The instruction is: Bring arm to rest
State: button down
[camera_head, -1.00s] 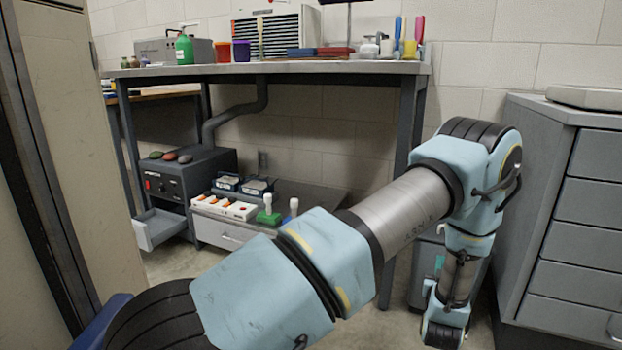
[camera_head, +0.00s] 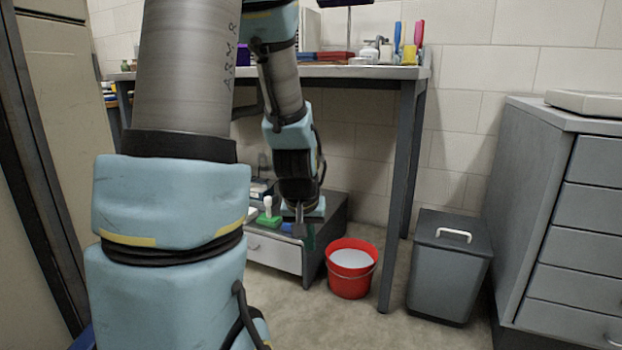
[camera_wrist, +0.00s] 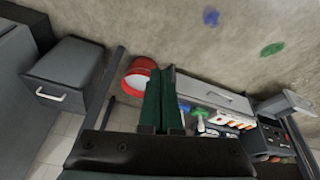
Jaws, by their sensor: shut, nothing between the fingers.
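My arm (camera_head: 185,75) rises on the left of the head view, and its far part hangs down in front of the workbench. My gripper (camera_head: 302,230) points down near the low drawer unit (camera_head: 272,253) and left of the red bucket (camera_head: 350,272). Its fingers are small and partly dark there. In the wrist view my gripper (camera_wrist: 160,80) shows two dark green fingers side by side, shut and empty. I cannot tell how far the fingers are from the drawer unit.
The workbench (camera_head: 345,72) has a leg just right of the bucket. A grey lidded bin (camera_head: 450,265) and a grey drawer cabinet (camera_head: 570,220) stand right. A green patch (camera_wrist: 271,49) lies on the floor.

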jog(key=s+a+r+g+y, duration=0.1)
jog(key=s+a+r+g, duration=0.1)
jog(key=s+a, duration=0.5)
notch_tip(320, 180, up, 38)
jog(key=s+p, duration=0.1)
jog(key=p, duration=3.7)
jog(key=shift+s+d+r, duration=0.15)
jog(key=shift+d, duration=0.25)
